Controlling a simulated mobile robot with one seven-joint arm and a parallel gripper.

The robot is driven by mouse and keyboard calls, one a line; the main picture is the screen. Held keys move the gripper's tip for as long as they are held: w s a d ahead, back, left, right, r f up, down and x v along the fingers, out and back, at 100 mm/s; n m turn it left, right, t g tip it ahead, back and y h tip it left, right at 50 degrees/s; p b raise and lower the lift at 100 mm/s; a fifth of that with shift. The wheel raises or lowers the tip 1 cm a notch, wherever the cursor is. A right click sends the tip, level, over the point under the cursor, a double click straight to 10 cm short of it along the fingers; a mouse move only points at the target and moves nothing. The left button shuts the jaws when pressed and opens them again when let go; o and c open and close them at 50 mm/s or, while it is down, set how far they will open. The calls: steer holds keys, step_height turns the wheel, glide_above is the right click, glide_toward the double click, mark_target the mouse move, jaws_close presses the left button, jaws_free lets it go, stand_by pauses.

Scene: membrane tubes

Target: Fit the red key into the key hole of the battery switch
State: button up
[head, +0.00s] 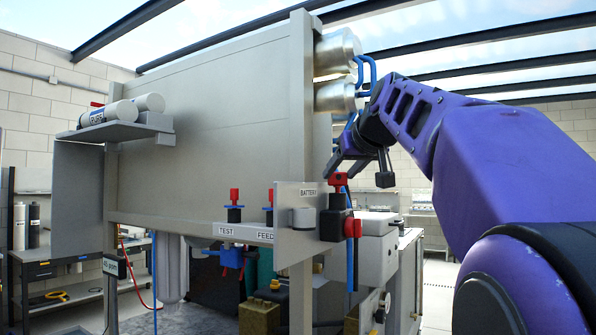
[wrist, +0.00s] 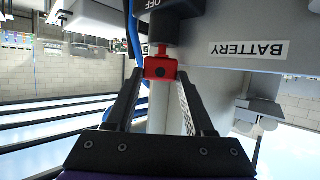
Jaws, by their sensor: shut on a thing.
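The red key (wrist: 160,68) is between the fingertips of my gripper (wrist: 161,75), which is shut on it. In the wrist view its short red stem points at the black knob of the battery switch (wrist: 163,30), marked OFF. In the head view the red key (head: 337,179) is upright directly above the black battery switch (head: 333,218), beside the BATTERY plate. The stem tip is at or very close to the switch top. I cannot tell whether it is inside the key hole, which is hidden.
A red part (head: 352,228) with a blue cable is on the right side of the switch. Red-topped valves (head: 235,205) stand left along the TEST and FEED rail (head: 190,222). Metal cylinders (head: 337,75) and blue tubes are above my gripper. The wide panel (head: 220,120) fills the left.

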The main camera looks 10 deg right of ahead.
steer(key=shift+f+b, duration=0.4)
steer(key=shift+f, duration=0.15)
steer(key=o, duration=1.4)
steer(key=shift+d, duration=0.1)
steer(key=shift+c, duration=0.2)
steer(key=shift+a+f, duration=0.1)
steer(key=shift+a, duration=0.15)
